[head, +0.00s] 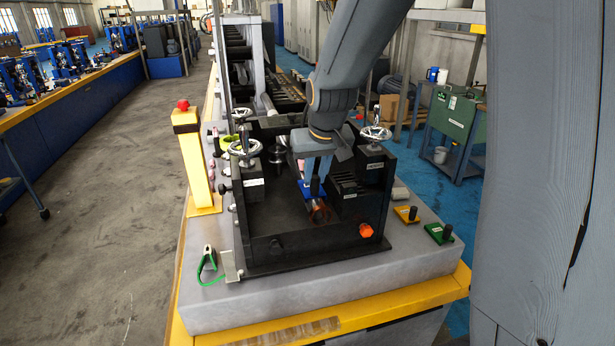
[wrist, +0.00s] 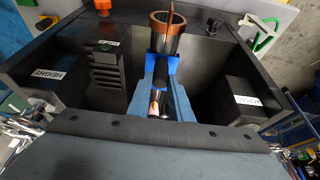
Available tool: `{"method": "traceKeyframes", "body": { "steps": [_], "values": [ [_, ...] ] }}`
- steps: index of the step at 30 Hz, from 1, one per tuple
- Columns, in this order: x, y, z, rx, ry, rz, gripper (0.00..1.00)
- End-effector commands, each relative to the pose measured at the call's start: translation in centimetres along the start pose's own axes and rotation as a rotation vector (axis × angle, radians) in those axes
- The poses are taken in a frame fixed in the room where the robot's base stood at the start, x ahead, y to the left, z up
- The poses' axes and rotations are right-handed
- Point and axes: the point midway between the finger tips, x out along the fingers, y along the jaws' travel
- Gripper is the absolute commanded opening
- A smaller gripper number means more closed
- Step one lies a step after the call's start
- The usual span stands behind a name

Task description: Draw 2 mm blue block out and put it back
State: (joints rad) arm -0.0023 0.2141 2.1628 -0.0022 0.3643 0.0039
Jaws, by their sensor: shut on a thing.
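The blue block (head: 307,191) is low inside the black open-topped housing (head: 270,262), under my gripper (head: 315,180). In the wrist view the blue block (wrist: 173,64) shows between and just beyond the fingertips of my gripper (wrist: 164,78), beside a copper-rimmed tube end (wrist: 160,42). My gripper is shut on the blue block, reaching down into the housing. The fingers hide part of the block, and I cannot tell whether it is seated or raised. The tube end also shows in the head view (head: 320,214).
A yellow block (head: 403,213) and a green block (head: 436,234), each with a black knob, lie on the grey slab (head: 330,280) to the right. Handwheels (head: 245,147) and black housing walls surround the arm. A yellow post (head: 189,160) stands at left.

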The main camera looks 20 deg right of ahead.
Motion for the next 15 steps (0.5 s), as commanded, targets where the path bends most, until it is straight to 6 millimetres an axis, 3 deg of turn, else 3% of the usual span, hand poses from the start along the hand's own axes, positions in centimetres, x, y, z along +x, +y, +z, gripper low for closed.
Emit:
{"method": "traceKeyframes", "body": {
  "steps": [8, 15],
  "values": [
    [0.0, 0.0, 0.1, 0.000, -0.003, 0.000, 0.00],
    [-1.5, 0.0, -0.5, 0.000, -0.001, 0.000, 0.00]
  ]
}}
